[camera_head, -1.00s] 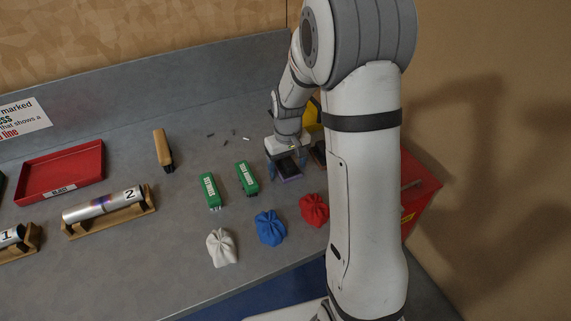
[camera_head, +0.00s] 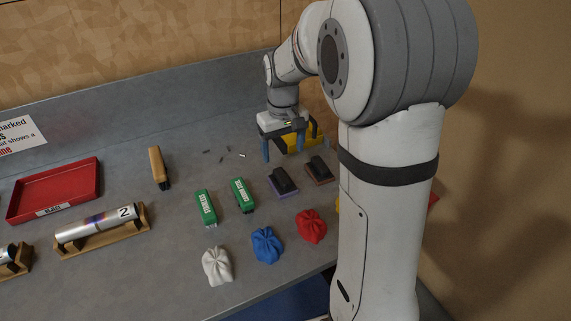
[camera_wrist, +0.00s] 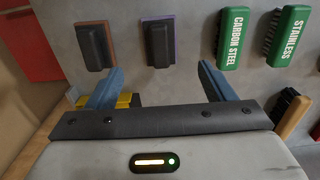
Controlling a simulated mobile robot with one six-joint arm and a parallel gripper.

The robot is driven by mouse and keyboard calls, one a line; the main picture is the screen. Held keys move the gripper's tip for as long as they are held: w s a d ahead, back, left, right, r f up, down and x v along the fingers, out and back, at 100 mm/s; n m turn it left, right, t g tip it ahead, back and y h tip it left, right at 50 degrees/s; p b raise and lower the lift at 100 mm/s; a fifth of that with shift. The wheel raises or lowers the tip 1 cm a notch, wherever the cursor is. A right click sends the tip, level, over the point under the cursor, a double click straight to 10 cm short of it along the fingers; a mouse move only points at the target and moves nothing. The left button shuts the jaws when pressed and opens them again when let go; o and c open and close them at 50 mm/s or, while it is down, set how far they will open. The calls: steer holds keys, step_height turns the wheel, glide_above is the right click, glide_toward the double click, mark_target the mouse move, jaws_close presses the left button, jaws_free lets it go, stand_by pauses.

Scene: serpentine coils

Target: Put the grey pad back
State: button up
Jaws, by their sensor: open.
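Two dark block-shaped pads with black grips lie side by side on the grey bench. One has a purple-grey edge (camera_head: 283,182) and the other a reddish-brown edge (camera_head: 319,170). Neither edge is plainly grey; the purple-grey one is the closer match. In the wrist view, the purple-edged pad (camera_wrist: 160,43) lies ahead of the gap between my fingers, and the brown-edged pad (camera_wrist: 96,46) is left of it. My gripper (camera_head: 284,155) is open and empty, behind the pads and apart from them; its blue fingers also show in the wrist view (camera_wrist: 162,72).
Two green brushes (camera_head: 205,208) (camera_head: 242,195) stand left of the pads. White (camera_head: 217,266), blue (camera_head: 266,244) and red (camera_head: 311,226) cloth bundles lie in front. A yellow object (camera_head: 316,135) is close behind my gripper. A wooden-handled brush (camera_head: 158,167) and a red tray (camera_head: 54,190) are farther left.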

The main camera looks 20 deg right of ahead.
steer(key=s+r+m+t, duration=0.2)
steer(key=s+r+t, duration=0.1)
steer(key=s, duration=1.8)
steer(key=shift+s+a+r, duration=0.2)
steer(key=shift+r, duration=0.35)
steer(key=shift+c, duration=0.6)
